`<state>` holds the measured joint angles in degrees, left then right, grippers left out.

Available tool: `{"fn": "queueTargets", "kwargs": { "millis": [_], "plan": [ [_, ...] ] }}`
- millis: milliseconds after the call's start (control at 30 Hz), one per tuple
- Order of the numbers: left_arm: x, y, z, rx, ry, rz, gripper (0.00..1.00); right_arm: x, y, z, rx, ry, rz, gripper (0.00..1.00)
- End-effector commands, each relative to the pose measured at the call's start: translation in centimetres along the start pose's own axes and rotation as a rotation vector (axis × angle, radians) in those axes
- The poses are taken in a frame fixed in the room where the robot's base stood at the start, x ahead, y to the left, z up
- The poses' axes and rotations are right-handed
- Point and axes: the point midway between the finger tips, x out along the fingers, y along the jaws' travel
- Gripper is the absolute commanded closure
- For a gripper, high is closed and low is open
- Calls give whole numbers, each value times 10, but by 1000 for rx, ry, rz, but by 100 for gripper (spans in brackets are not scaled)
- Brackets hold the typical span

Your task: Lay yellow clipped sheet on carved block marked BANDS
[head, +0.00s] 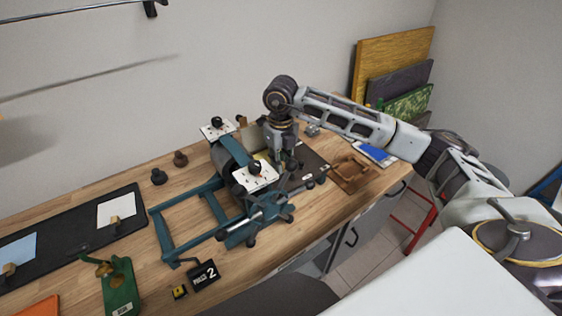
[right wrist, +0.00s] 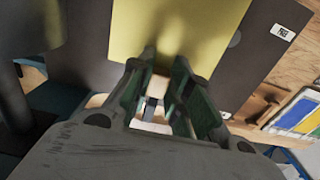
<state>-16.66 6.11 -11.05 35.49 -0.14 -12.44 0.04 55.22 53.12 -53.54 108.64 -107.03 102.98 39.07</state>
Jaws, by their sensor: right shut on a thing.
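My right gripper (head: 284,160) is over the dark mat behind the press, pointing down. In the right wrist view its fingers (right wrist: 158,92) are closed at the near edge of the yellow sheet (right wrist: 180,30); the clip they grip is mostly hidden between them. The sheet spreads flat above or on a dark surface; I cannot tell whether it touches. In the head view only a sliver of yellow shows by the gripper. No lettering BANDS is legible, so I cannot tell which block carries it. My left gripper is not in view.
A teal press (head: 232,185) with two white knobbed plates stands close left of my gripper. A brown wooden tray (head: 350,185) and a blue-white chart (head: 375,154) lie to the right. A black mat (head: 75,258) with clipped white and blue sheets lies at left.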

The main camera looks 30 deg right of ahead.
Motion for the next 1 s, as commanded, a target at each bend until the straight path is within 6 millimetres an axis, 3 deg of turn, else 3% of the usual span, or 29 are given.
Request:
{"fn": "queueTargets", "kwargs": {
  "millis": [367,400,600,1000],
  "plan": [
    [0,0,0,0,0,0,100,0,0,0,0,0,0,91],
    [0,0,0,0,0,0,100,0,0,0,0,0,0,80],
    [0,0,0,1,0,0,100,0,0,0,0,0,0,56],
    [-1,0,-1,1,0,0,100,-2,0,0,0,0,0,56]
  ]
}}
